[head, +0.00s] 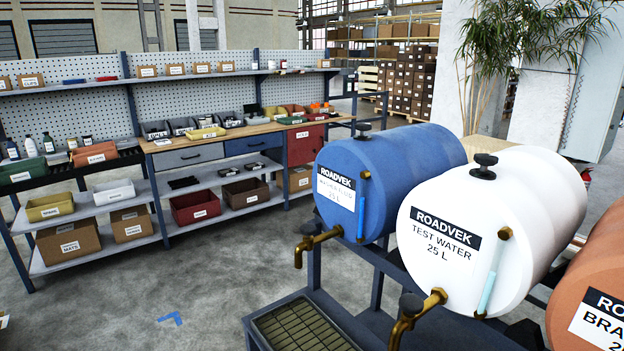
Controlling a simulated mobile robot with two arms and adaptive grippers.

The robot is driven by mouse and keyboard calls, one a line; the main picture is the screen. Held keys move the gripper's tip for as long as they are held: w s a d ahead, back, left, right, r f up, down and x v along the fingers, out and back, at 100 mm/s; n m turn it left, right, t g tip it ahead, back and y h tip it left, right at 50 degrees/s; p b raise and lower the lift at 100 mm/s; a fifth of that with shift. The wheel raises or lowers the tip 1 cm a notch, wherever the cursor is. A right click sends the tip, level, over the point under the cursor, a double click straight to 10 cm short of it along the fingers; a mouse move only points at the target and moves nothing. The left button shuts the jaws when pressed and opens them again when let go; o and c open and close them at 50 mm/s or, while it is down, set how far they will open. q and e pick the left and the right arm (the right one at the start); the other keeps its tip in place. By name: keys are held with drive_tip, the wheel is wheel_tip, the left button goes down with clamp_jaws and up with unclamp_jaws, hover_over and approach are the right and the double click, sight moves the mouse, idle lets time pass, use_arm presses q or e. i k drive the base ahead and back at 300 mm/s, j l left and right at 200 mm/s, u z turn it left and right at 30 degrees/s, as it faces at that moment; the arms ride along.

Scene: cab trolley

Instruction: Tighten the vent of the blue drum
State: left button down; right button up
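The blue drum (395,180) lies on its side on a dark trolley rack (375,335), right of the middle of the head view. Its label reads ROADVEK and 25 L, with the middle line hard to read. Its vent (362,131) is a dark knob on top of the drum, near the labelled end. I cannot tell from here how tight it sits. A brass tap (316,243) sticks out low on the drum's face, and a sight tube (361,208) runs up beside the label. Neither of my grippers shows in the head view.
A white drum (530,215) labelled TEST WATER, with its own dark knob (484,166), stands right of the blue drum. An orange drum (598,275) is at the right edge. A drip grate (305,325) sits below the taps. Shelving with bins (200,210) is behind; grey floor left is open.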

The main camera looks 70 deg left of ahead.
sight(363, 127)
drive_tip(key=u, duration=1.65)
